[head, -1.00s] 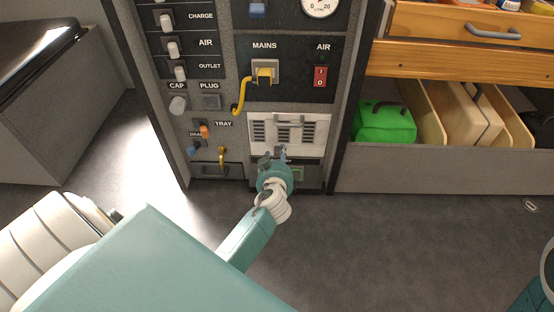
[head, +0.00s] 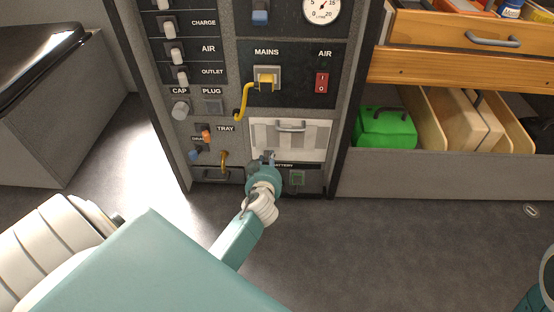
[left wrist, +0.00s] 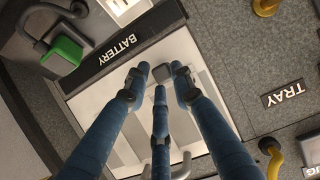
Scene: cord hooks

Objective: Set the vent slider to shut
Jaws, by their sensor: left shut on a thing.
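The vent (head: 311,141) is a pale panel low on the console in the head view, with a grey bar handle (head: 290,127) across its upper part. Its slats show light grey, with no dark slots visible. In the left wrist view the vent panel (left wrist: 100,116) lies behind my three blue fingers. My left gripper (head: 266,160) is at the panel's lower left edge. In the left wrist view, my left gripper (left wrist: 160,78) is closed around a small dark slider knob (left wrist: 181,69), partly hidden by the fingers.
A yellow hook (head: 223,160) and an orange knob (head: 205,135) sit left of the vent. A battery panel (head: 310,180) with a green-edged socket is just below. An open drawer with a green case (head: 385,128) stands to the right.

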